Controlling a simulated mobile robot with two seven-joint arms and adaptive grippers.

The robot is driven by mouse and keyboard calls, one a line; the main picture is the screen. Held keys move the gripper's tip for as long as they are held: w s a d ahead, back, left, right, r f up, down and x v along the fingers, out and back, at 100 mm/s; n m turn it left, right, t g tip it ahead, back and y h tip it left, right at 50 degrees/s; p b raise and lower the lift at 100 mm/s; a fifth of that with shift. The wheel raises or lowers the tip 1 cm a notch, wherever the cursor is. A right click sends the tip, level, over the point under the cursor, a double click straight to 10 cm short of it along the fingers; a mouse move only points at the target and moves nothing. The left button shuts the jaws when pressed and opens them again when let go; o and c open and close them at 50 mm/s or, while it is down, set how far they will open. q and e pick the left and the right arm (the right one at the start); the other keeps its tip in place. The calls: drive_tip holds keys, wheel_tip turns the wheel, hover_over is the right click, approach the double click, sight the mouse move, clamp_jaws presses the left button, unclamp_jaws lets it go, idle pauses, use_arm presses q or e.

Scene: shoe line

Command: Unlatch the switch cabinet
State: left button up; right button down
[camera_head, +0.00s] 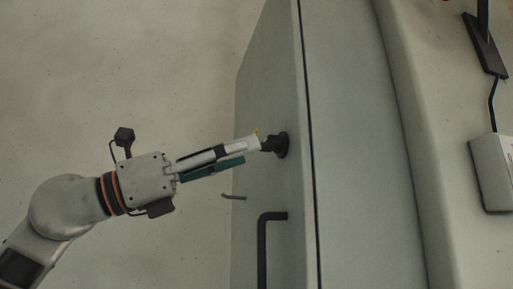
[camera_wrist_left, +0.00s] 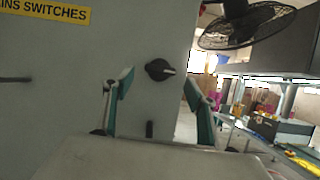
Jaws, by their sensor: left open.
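The switch cabinet (camera_head: 345,120) is a tall pale grey box. A black round knob (camera_head: 280,145) with a pointer sticks out from its face. In the left wrist view the knob (camera_wrist_left: 158,69) shows between and beyond the two fingers, with a pale mark at its right. My left gripper (camera_head: 250,151) points right at the cabinet, with its fingertips close to the knob. It is open, with a gap between its green-sided fingers, and it also shows in the left wrist view (camera_wrist_left: 159,79). Whether a finger touches the knob cannot be told. My right gripper is not in view.
A black bar handle (camera_head: 262,250) stands out from the cabinet below the knob. A yellow label (camera_wrist_left: 45,11) reads "AINS SWITCHES". A black fan (camera_wrist_left: 245,25) and a cluttered work area show at right in the wrist view. Plain floor (camera_head: 110,70) lies left of the cabinet.

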use_arm(q)
drive_tip(key=v, duration=0.7)
drive_tip(key=shift+a+f, duration=0.1)
drive_tip(key=shift+f, duration=0.05)
